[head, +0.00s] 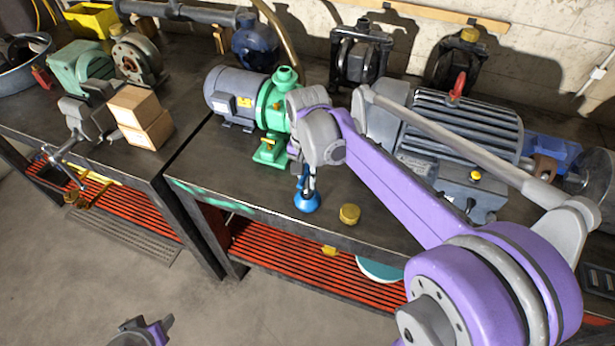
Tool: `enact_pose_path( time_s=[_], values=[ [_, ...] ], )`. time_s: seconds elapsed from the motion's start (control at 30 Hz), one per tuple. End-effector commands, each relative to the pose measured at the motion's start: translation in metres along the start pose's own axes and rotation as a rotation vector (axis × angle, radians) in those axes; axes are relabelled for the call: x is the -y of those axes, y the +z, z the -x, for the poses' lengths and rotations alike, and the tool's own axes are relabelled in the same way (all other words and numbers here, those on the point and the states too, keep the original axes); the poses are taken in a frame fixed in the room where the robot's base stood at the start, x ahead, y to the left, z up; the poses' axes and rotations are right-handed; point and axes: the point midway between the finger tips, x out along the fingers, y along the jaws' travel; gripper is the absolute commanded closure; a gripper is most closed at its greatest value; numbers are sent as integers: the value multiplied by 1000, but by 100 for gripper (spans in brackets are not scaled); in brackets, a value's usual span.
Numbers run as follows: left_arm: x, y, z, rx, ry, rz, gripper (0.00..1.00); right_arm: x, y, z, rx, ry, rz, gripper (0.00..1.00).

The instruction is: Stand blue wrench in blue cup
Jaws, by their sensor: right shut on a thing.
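My right gripper (306,182) points down over the front of the right-hand workbench, between the green pump and a brass-coloured round piece. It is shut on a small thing. A small blue piece (308,203) with a wide rounded base shows right below the fingers, close to the bench top. It is too small to tell whether it is the blue wrench's end, the blue cup, or both together. No other wrench or cup shows clearly. A grey and purple part of my left arm shows at the bottom left; its fingers are out of sight.
A grey motor with a green pump (272,102) stands just behind my right gripper. A brass-coloured piece (350,214) lies to its right. A large grey motor (460,135) fills the right of the bench. A blue bin (550,148) is partly hidden.

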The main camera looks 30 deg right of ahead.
Motion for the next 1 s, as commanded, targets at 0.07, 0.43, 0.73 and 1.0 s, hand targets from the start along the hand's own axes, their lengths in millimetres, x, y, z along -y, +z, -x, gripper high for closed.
enact_pose_path(
  time_s=[0.07, 0.43, 0.73, 1.0],
  values=[
    [0, 2, -2, 2, 0, 0, 50, 0, 0, -3, 0, 0, 0, 100],
    [0, 8, -7, 7, 0, 0, 50, 0, 0, -12, 1, 0, 0, 100],
    [0, 12, -11, 10, 0, 0, 50, 0, 0, -20, 1, 0, 0, 100],
    [0, 14, -12, 12, 0, 0, 50, 0, 0, -23, 0, 0, 0, 66]
  ],
)
